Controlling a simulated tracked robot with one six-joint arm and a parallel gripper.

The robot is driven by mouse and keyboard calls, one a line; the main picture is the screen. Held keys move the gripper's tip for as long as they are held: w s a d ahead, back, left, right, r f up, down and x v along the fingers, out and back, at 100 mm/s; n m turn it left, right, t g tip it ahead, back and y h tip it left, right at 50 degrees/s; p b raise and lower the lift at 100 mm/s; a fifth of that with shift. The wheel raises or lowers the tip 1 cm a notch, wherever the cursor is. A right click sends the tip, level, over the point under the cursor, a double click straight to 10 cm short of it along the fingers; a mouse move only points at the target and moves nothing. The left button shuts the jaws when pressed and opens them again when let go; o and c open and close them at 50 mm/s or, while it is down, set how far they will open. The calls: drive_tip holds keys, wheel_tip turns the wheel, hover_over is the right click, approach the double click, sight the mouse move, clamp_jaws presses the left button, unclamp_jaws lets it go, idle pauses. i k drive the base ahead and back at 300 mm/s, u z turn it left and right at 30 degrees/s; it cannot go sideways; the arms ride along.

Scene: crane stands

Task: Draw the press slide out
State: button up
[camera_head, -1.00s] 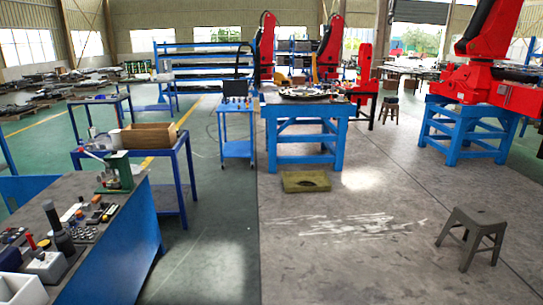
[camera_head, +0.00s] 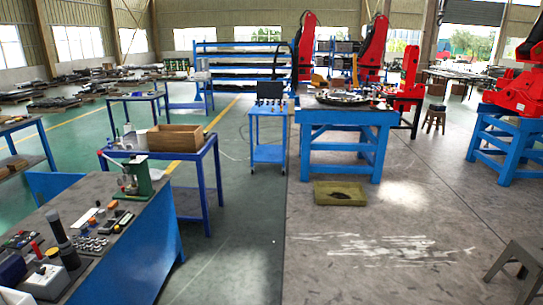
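A small green press (camera_head: 138,180) with a pale metal front part stands at the far right end of the near left workbench (camera_head: 140,235). A lever or bar seems to reach left from its top. Its slide is too small to make out, so I cannot tell how far in or out it is. My gripper is not in view.
Loose tools, a dark cylinder (camera_head: 55,224) and small boxes crowd the bench left of the press. A blue table with a cardboard box (camera_head: 175,138) stands just behind. Open floor (camera_head: 240,250) lies right of the bench. A stool (camera_head: 520,270) stands at far right.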

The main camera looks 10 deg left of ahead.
sight(135, 192)
drive_tip(key=u, duration=0.2)
drive_tip(key=i, duration=0.7)
drive_tip(key=u, duration=0.55)
drive_tip(key=i, duration=0.75)
drive_tip(key=u, duration=0.65)
drive_tip(key=i, duration=0.85)
drive_tip(key=u, duration=0.6)
drive_tip(key=i, duration=1)
drive_tip(key=u, duration=0.25)
